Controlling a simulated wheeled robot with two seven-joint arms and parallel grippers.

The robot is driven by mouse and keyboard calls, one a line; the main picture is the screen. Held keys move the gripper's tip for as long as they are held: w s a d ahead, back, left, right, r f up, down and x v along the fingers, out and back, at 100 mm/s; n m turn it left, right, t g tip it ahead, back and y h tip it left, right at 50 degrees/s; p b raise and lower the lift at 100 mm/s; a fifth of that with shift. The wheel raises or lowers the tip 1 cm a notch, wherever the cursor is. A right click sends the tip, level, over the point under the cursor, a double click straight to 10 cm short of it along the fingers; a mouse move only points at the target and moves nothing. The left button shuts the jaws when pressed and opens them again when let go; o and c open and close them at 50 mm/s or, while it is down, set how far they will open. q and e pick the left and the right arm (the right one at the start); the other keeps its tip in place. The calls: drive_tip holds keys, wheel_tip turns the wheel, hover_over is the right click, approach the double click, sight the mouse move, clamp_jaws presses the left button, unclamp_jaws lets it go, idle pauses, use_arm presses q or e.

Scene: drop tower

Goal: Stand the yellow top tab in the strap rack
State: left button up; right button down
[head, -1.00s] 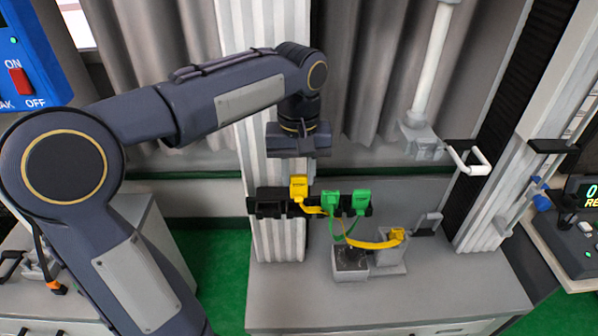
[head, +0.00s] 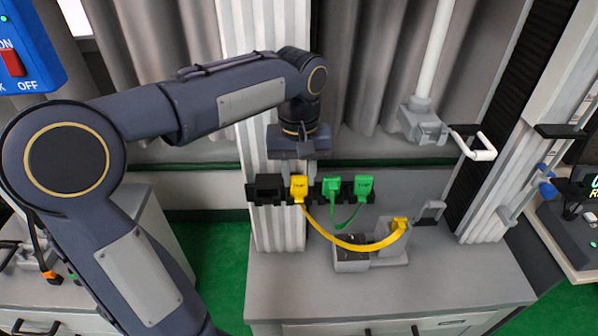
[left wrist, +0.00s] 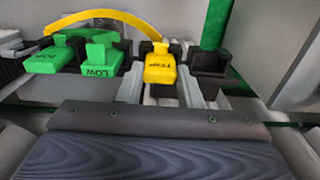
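The yellow top tab (head: 299,188) stands upright in the black strap rack (head: 268,189), in the second slot from the left. Its label TOP shows in the left wrist view (left wrist: 160,66). A yellow strap (head: 345,243) hangs from it in a curve to a yellow end piece on a grey block. My left gripper (head: 308,168) is just above and behind the tab. In the left wrist view its pale fingers (left wrist: 166,92) are apart, one on each side of the tab, with small gaps. My right gripper is not in view.
Two green tabs, one (head: 331,187) beside the yellow tab and another (head: 363,187) further right, stand in the rack. The leftmost slot looks empty. A grey block (head: 392,246) stands on the cabinet (head: 290,285) below. A white handle (head: 476,146) juts out at right.

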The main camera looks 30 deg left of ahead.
use_arm(q)
drive_tip(key=o, duration=0.5)
wheel_tip(320, 180, up, 8)
drive_tip(key=shift+f+p, duration=0.1)
drive_tip(key=shift+p, duration=0.4)
drive_tip(key=s+d+f+m+t+h, duration=0.2)
drive_tip(key=s+f, duration=0.4)
drive_tip(key=s, duration=0.2)
drive_tip(key=s+d+f+m+t+h, duration=0.1)
drive_tip(key=s+d+f+m+t, duration=0.1)
drive_tip(key=s+f, duration=0.5)
drive_tip(key=shift+s+f+m+t+h, duration=0.2)
drive_tip(key=shift+s+m+t+h, duration=0.2)
drive_tip(key=shift+s+t, duration=0.5)
